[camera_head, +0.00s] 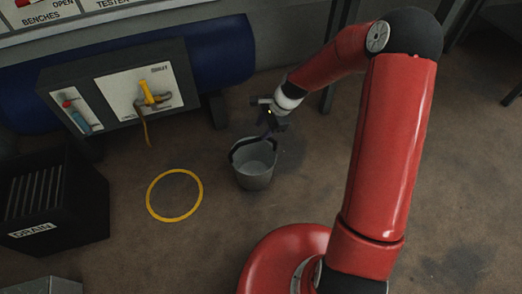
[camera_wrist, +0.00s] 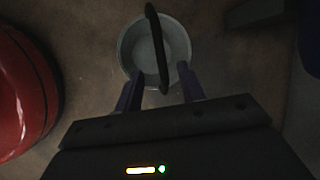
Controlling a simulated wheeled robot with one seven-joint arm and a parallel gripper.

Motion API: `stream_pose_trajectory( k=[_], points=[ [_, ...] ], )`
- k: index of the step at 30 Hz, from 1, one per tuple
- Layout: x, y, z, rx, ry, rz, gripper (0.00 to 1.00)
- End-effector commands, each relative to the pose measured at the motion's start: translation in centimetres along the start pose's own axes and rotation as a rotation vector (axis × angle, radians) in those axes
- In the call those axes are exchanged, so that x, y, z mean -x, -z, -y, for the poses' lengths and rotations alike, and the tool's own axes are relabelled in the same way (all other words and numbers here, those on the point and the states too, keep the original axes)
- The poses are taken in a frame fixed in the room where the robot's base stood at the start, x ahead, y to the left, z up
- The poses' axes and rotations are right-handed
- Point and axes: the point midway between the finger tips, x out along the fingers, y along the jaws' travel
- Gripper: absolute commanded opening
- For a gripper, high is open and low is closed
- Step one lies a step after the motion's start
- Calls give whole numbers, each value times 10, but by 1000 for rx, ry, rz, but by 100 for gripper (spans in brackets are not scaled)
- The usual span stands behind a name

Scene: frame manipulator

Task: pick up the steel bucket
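The grey steel bucket (camera_head: 254,174) stands upright on the floor, with its dark handle (camera_head: 243,143) raised over the rim. My gripper (camera_head: 267,130) is just above the bucket's far side, close to the handle. In the wrist view the bucket (camera_wrist: 140,62) is at top centre and looks empty. Its handle (camera_wrist: 157,45) runs across the opening, and its lower end appears between the fingertips of my gripper (camera_wrist: 159,84). The two fingers are apart with a gap between them. I cannot tell whether a finger touches the handle.
A yellow ring (camera_head: 151,201) is marked on the floor left of the bucket. A dark drain box (camera_head: 88,205) stands at the far left. A panel with a yellow tap (camera_head: 150,95) and a blue tank (camera_head: 232,45) are behind. Floor around the bucket is clear.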

Motion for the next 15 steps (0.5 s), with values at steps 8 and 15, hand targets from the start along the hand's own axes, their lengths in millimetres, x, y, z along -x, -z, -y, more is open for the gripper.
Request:
stream_pose_trajectory(
  k=[8,15],
  points=[
    [-31,1,0,-37,0,19,39],
    [-53,-1,-3,-36,0,18,39]
  ],
)
